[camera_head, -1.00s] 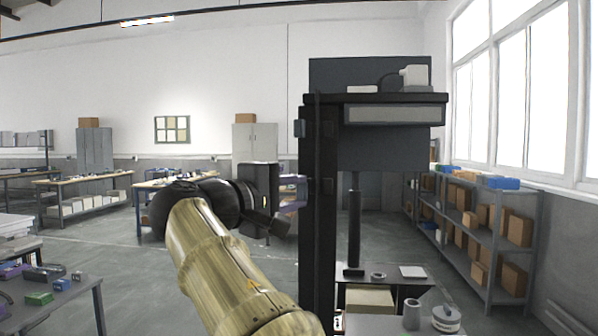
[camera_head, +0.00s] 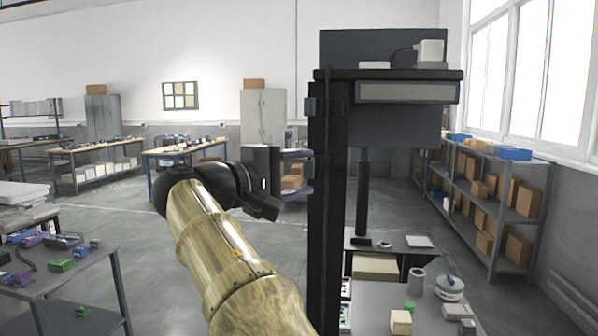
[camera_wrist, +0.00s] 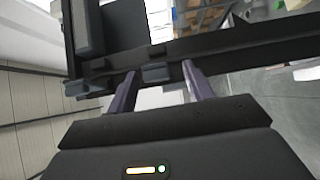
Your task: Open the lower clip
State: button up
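A dark lift column (camera_head: 330,190) stands upright right of my arm in the head view. The lower clip (camera_head: 308,168), a small blue-grey block, sits on its left edge, below a similar upper clip (camera_head: 309,106). My gripper (camera_head: 294,170) reaches the column's left side at the lower clip's height; its purple fingers are partly hidden by my wrist. In the wrist view, the gripper (camera_wrist: 158,72) is open, with one finger on each side of a grey clip block (camera_wrist: 156,73) on the column (camera_wrist: 250,52). Gaps show on both sides; contact cannot be told.
The column carries a top shelf (camera_head: 390,74) with small items. A workbench (camera_head: 375,318) with small parts stands at lower right, and a side table (camera_head: 60,285) at lower left. A shelf rack (camera_head: 490,205) holds boxes at right. Open floor (camera_head: 140,235) lies behind my arm.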

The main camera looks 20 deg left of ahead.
jog(key=shift+r, duration=0.1)
jog(key=p+v, duration=0.1)
jog(key=v, duration=1.6)
jog(key=shift+s, duration=0.25)
dwell(0.4)
